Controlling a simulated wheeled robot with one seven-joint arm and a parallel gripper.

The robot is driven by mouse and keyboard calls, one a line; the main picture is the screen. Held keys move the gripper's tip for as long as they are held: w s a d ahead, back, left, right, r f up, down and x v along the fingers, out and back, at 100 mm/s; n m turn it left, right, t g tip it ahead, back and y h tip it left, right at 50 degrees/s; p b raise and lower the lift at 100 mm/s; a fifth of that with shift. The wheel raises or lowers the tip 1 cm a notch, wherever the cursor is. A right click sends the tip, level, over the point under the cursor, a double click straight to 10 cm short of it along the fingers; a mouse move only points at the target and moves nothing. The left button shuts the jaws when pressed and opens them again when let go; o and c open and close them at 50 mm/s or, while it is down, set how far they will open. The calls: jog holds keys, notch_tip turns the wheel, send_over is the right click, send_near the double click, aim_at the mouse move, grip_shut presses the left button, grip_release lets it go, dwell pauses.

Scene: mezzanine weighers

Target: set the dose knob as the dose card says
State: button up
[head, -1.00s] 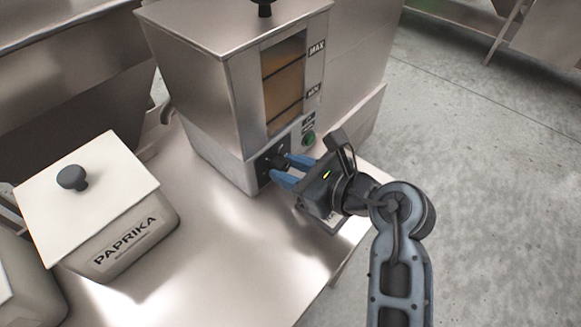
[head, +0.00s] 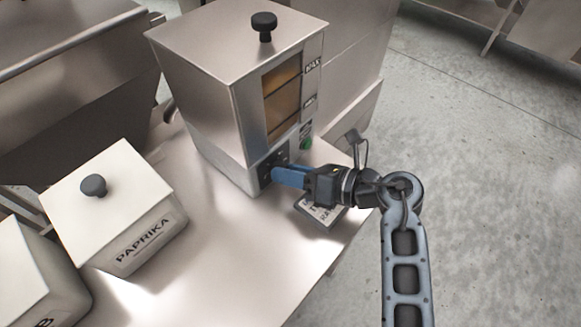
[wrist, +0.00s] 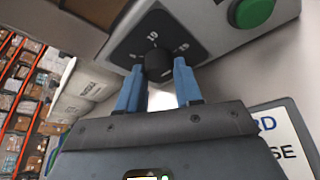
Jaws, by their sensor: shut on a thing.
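The dose knob (wrist: 158,66) is a small dark knob on a black dial plate (wrist: 140,42) low on the steel dispenser (head: 215,120). My gripper (wrist: 158,80) has its blue fingers on either side of the knob and is shut on it. In the head view my gripper (head: 275,176) reaches the dial from the right, and its fingers hide the knob. The plate shows 10 and other marks too small to read surely; the pointer cannot be made out. The dose card (head: 318,214) lies partly under my gripper; its edge (wrist: 288,128) shows in the wrist view, its value unreadable.
A green button (head: 306,143) is just right of the dial. The dispenser has a lid knob (head: 264,25) and a window with MAX and MIN marks. A white PAPRIKA bin (head: 120,210) and another bin (head: 35,275) stand at left. The steel tabletop (head: 215,265) between is clear.

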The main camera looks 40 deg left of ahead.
jog(key=shift+f+m+g+y, duration=0.1)
jog(key=shift+m+g+y, duration=0.3)
jog(key=shift+m, duration=0.5)
jog(key=o, duration=1)
jog(key=shift+o, duration=0.2)
jog(key=shift+b+v, duration=0.45)
jog(key=shift+v, duration=3.4)
jog(key=shift+w, duration=0.15)
